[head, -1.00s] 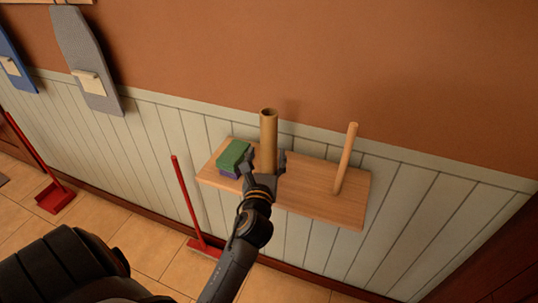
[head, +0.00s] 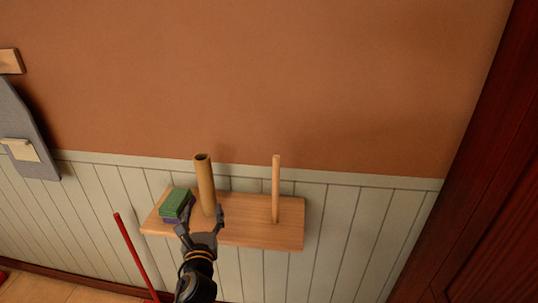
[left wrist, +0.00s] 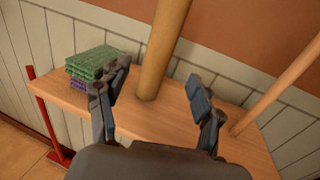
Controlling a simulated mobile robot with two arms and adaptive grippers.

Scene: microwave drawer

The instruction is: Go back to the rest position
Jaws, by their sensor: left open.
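My left gripper (head: 201,226) is open and empty at the front of a wooden wall shelf (head: 290,236). A brown cardboard tube (head: 205,184) stands upright on the shelf, just beyond the fingers. In the left wrist view, the tube (left wrist: 162,52) rises between the open fingers (left wrist: 158,98), apart from both. My right gripper is not in view.
A stack of green and purple sponges (head: 176,204) lies at the shelf's left end, close to the gripper. A wooden peg (head: 276,188) stands on the right part. A red handle (head: 133,255) leans below left. An ironing board (head: 25,130) hangs at left. A dark red door (head: 480,190) is at right.

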